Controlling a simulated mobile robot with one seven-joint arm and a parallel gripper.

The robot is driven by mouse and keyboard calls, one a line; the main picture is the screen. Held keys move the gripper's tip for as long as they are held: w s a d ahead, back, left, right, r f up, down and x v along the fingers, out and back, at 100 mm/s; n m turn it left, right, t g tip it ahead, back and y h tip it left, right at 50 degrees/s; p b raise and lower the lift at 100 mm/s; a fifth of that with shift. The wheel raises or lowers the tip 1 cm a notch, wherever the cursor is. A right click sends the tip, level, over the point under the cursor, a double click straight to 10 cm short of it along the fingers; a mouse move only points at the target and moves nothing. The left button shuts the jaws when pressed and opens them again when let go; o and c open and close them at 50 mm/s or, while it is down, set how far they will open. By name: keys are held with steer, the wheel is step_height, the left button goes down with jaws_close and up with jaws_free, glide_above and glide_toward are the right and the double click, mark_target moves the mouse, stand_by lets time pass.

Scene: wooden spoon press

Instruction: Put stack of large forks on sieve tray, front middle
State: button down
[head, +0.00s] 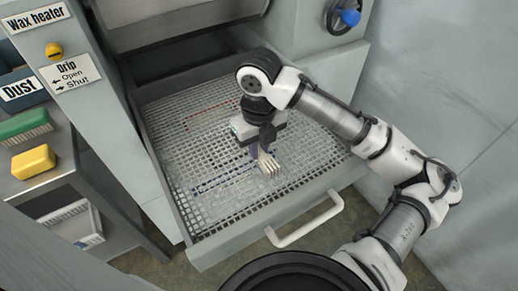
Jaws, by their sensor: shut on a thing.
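The stack of large forks (268,164) is pale and wooden, with its tines pointing toward the front of the drawer. My gripper (256,150) is shut on the stack, over the front middle part of the sieve tray (225,207). The fingers are small and partly hidden by the wrist. I cannot tell whether the forks touch the mesh. The sieve tray is a grey mesh in a pulled-out drawer, with a blue line (222,179) at the front left and a red line (207,114) farther back.
The drawer's front wall has a pale handle (305,222). A cabinet post stands at the left, with a shelf holding a green brush (25,126) and a yellow block (33,162). A blue-capped handwheel (349,17) is at the upper right. The mesh around the forks looks clear.

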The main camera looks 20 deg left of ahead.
steer(key=shift+f, duration=0.55)
steer(key=shift+f, duration=0.1)
steer(key=shift+f, duration=0.15)
steer(key=c, duration=1.4)
jaws_free()
step_height(320, 180, up, 13)
steer(key=shift+f+p, duration=0.2)
steer(key=shift+p, duration=0.4)
steer(key=shift+c, duration=0.4)
